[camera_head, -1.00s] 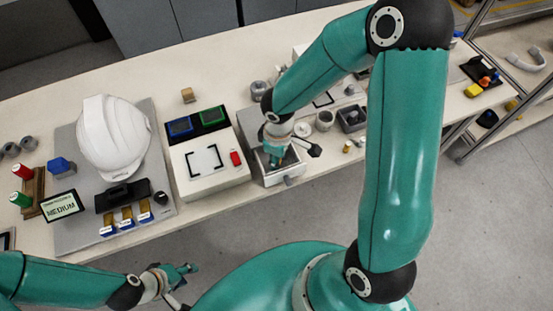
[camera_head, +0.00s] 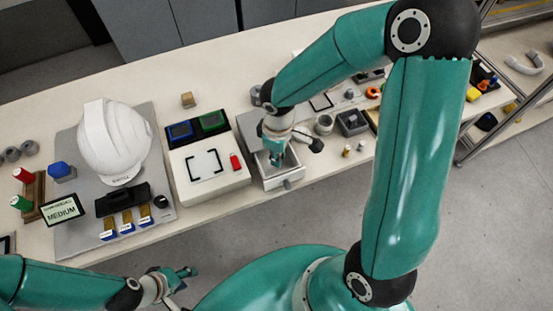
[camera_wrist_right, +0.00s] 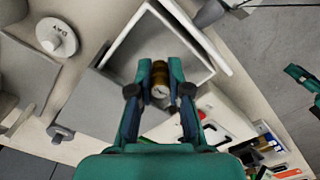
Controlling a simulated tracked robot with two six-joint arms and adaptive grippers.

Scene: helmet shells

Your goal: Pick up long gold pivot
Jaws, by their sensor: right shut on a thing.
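A gold pivot (camera_wrist_right: 160,74) shows in the right wrist view, between the fingers of my right gripper (camera_wrist_right: 159,70). The gripper is shut on it, inside an open white-walled box (camera_wrist_right: 205,48). Whether the pivot touches the box floor I cannot tell. In the head view my right gripper (camera_head: 275,157) points down into the same box (camera_head: 268,184), and the pivot is hidden there. My left gripper (camera_head: 184,286) is off the front of the table, with its fingers apart and empty.
A white unit with a black square outline and a red button (camera_head: 236,162) stands left of the box. A white helmet (camera_head: 113,141) sits on a grey mat further left. Small gold parts (camera_head: 347,151) and grey cups (camera_head: 324,124) stand to the right.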

